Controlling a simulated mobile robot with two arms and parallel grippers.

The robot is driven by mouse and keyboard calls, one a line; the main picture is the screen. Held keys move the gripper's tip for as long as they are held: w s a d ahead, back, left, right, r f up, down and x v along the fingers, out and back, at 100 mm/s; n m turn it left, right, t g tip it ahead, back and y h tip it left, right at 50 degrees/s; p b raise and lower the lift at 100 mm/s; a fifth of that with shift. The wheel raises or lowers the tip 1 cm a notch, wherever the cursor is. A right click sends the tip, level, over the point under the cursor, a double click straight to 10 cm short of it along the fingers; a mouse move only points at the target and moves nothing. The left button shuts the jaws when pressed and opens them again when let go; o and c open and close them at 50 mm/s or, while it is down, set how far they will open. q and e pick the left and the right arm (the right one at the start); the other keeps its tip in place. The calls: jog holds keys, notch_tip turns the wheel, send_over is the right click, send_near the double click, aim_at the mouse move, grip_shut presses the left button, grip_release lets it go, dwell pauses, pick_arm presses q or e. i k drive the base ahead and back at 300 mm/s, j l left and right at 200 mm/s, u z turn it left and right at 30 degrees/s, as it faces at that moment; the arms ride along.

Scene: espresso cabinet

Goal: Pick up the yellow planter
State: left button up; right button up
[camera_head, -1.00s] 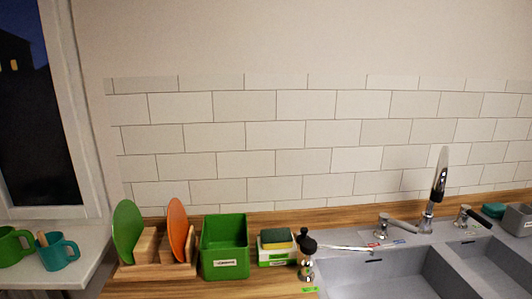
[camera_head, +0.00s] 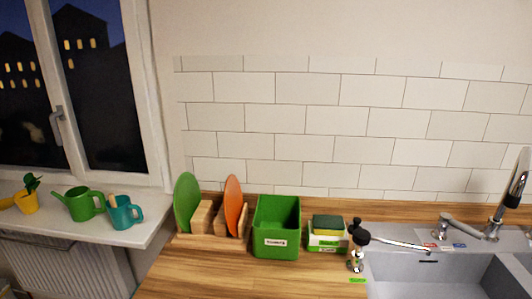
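The yellow planter (camera_head: 27,203) stands upright on the window sill at the left of the head view. A dark green leafy plant (camera_head: 31,185) grows out of it. Another yellow thing (camera_head: 6,203) touches the left picture edge beside it and is cut off, so I cannot tell what it is. Neither of my grippers shows in the head view.
A green watering can (camera_head: 82,204) and a teal mug (camera_head: 123,213) stand right of the planter on the white sill (camera_head: 150,218). A radiator (camera_head: 75,262) is below.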

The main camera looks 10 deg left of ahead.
aim_at(27, 200)
jog(key=u, duration=1.9)
jog(key=i+j, duration=0.15)
jog(key=j, duration=0.25)
jog(key=i+j, duration=0.15)
jog(key=j, duration=0.25)
jog(key=i+j, duration=0.15)
jog(key=j, duration=0.25)
jog(key=i+j, duration=0.2)
jog(key=j, duration=0.2)
